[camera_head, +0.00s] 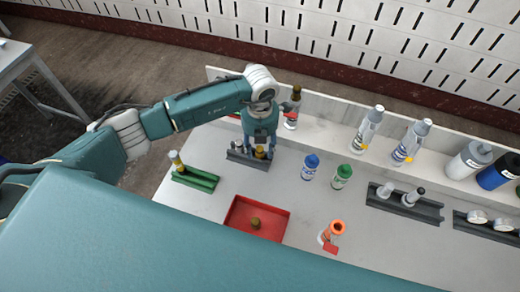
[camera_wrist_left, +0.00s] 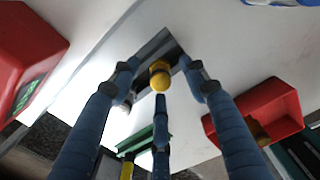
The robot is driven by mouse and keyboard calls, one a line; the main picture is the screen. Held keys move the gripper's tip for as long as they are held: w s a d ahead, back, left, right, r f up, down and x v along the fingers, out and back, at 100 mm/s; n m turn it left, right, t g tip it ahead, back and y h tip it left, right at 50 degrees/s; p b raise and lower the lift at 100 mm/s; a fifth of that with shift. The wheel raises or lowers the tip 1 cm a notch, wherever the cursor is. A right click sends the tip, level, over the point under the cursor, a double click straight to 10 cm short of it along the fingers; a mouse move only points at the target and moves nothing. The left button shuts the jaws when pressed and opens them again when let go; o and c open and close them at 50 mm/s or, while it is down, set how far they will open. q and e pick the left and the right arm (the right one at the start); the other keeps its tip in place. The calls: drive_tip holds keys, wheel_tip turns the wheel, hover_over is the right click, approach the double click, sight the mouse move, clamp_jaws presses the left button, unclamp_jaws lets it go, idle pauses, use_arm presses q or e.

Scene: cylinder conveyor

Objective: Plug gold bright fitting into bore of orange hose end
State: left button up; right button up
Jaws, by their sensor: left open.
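A gold bright fitting (camera_head: 260,152) stands upright in a grey rail (camera_head: 240,158) under my left gripper (camera_head: 262,142). In the left wrist view the fitting's round gold top (camera_wrist_left: 160,78) lies between the three spread blue fingers of my left gripper (camera_wrist_left: 162,82). The fingers are open around it, and I see no clear contact. The orange hose end (camera_head: 337,227) stands on the table to the right and nearer, its ring-shaped opening facing up, with a red piece at its base. My right gripper is not in view.
A red tray (camera_head: 234,211) holding a dark gold piece lies between the rail and the hose end. A green rail (camera_head: 199,180) with a yellow-topped part stands left. Blue-capped (camera_head: 310,168) and green-capped bottles (camera_head: 342,176) stand right. A white ledge with bottles runs behind.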

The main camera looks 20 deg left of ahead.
use_arm(q)
drive_tip(key=shift+f, duration=0.75)
clamp_jaws()
drive_tip(key=shift+r, duration=0.1)
